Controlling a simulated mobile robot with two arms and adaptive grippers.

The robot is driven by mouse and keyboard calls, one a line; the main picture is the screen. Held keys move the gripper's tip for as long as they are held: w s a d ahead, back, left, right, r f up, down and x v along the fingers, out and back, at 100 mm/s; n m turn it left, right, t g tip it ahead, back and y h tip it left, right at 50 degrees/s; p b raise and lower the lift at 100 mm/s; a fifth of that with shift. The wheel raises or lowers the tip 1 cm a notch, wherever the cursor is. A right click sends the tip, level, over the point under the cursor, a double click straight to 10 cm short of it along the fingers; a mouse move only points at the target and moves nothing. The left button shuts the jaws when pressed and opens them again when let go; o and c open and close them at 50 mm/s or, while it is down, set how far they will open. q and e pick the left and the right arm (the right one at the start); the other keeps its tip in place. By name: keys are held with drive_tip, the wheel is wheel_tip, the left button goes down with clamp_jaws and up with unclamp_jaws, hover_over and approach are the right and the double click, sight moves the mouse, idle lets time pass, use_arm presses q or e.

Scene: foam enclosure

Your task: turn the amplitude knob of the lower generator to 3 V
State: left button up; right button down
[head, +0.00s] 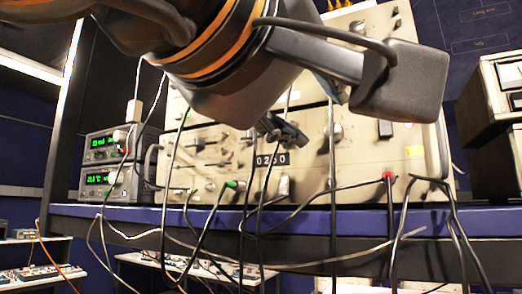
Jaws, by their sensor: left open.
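Two small boxes with green displays are stacked at the left of the shelf. The lower box (103,191), which seems to be the lower generator, has a lit display (98,178) too small to read surely. The upper box (103,154) sits on it. I cannot make out which knob is the amplitude knob; cables cross the fronts. My left gripper (338,112) is open and empty, right of the boxes and in front of the large cream instrument. One finger with a broad dark pad reaches right; the other points down. My right gripper is not in view.
The large cream instrument (213,138) carries several knobs, switches and a counter (271,160) showing about 0250. Black and grey cables hang over the blue shelf edge (330,224). Beige boxes (497,90) stand at the right. A dark upright (60,130) borders the left.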

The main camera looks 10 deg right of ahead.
use_arm(q)
drive_tip(key=v, duration=0.5)
drive_tip(key=shift+w, duration=0.1)
idle(0.4)
